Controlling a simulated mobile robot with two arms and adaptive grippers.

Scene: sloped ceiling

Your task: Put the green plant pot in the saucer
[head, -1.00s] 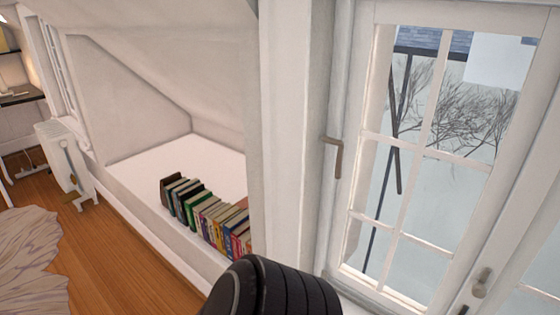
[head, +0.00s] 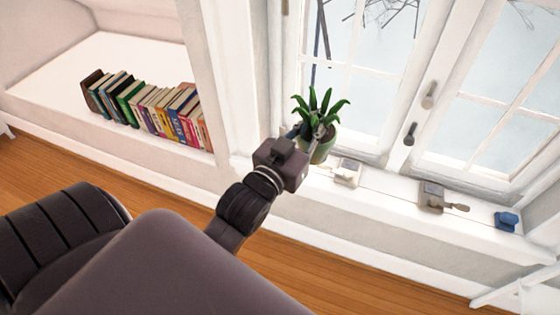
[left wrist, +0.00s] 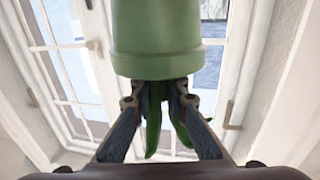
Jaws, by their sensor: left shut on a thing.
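The green plant pot (head: 322,148), with a spiky green plant in it, is upright at the window sill, at the end of my left arm in the head view. My left gripper (head: 306,137) is shut on it. In the left wrist view the pot (left wrist: 157,35) appears upside down, rim towards the fingers, with leaves hanging between them; the left gripper (left wrist: 160,97) shows there too, fingers at the rim. I cannot tell whether the pot touches the sill. I cannot make out a saucer. My right gripper is not in view.
On the window sill (head: 390,196) stand a small whitish object (head: 347,172), a grey object with a handle (head: 432,197) and a small blue object (head: 507,222). A row of books (head: 150,108) stands on the ledge at left. The window (head: 400,80) is behind the pot.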

